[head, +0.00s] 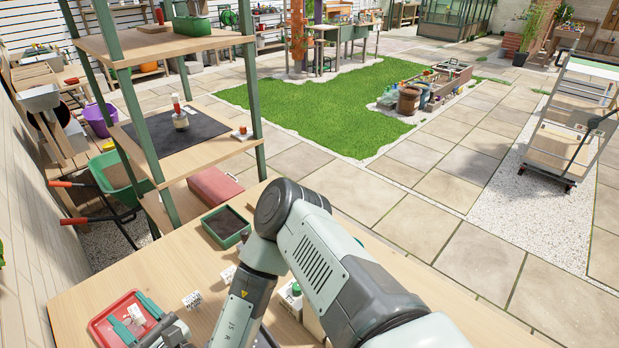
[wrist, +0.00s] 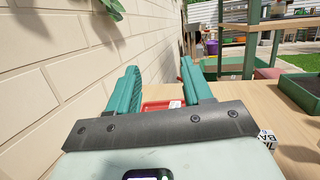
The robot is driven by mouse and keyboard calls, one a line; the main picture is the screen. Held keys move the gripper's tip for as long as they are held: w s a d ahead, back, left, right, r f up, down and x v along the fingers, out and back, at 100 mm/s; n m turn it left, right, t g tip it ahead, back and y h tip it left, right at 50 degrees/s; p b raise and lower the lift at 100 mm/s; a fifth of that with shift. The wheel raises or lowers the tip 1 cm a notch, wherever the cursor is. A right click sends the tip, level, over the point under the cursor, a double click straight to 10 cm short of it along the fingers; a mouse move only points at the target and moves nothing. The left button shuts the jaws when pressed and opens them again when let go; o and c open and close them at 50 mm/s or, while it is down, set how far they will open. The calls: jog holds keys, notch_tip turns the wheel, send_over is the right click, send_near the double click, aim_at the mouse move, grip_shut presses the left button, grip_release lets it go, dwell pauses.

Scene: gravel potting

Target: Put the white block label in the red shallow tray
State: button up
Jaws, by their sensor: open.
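The red shallow tray (head: 103,325) lies at the near left of the wooden table in the head view. It also shows between my fingers in the wrist view (wrist: 153,105). A small white block label (head: 136,313) shows within the tray's outline, between my teal fingers. In the wrist view the white piece (wrist: 175,104) appears in the tray, near the right finger. My gripper (head: 135,318) is open, with its fingers over the tray and apart from each other. The label's underside and its exact contact with the tray are hard to see.
Other white printed labels (head: 192,300) (head: 228,275) stand on the table right of the tray. A green planter of dark soil (head: 226,224) is at the table's back. A white object with a green top (head: 292,292) is beside my arm. A brick wall (wrist: 60,70) runs close on the left.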

jog(key=s+d+r+n+g, duration=0.2)
jog(key=d+r+n+g, duration=0.1)
jog(key=r+n+g, duration=0.8)
jog(key=s+d+r+n+g, duration=0.2)
jog(key=d+r+n+g, duration=0.1)
jog(key=r+n+g, duration=0.75)
jog(key=d+r+n+t+h, duration=0.1)
jog(key=d+r+t+h, duration=0.3)
jog(key=d, duration=0.8)
jog(key=d+r+n+t+h, duration=0.1)
jog(key=d+r+t+h, duration=0.3)
jog(key=d, duration=0.9)
jog(key=d+r+n+t+h, duration=0.1)
jog(key=d+r+t+h, duration=0.3)
jog(key=d+t+h, duration=0.3)
jog(key=d+h, duration=0.2)
jog(key=d, duration=0.3)
jog(key=shift+s+d, duration=0.15)
jog(key=shift+s, duration=0.25)
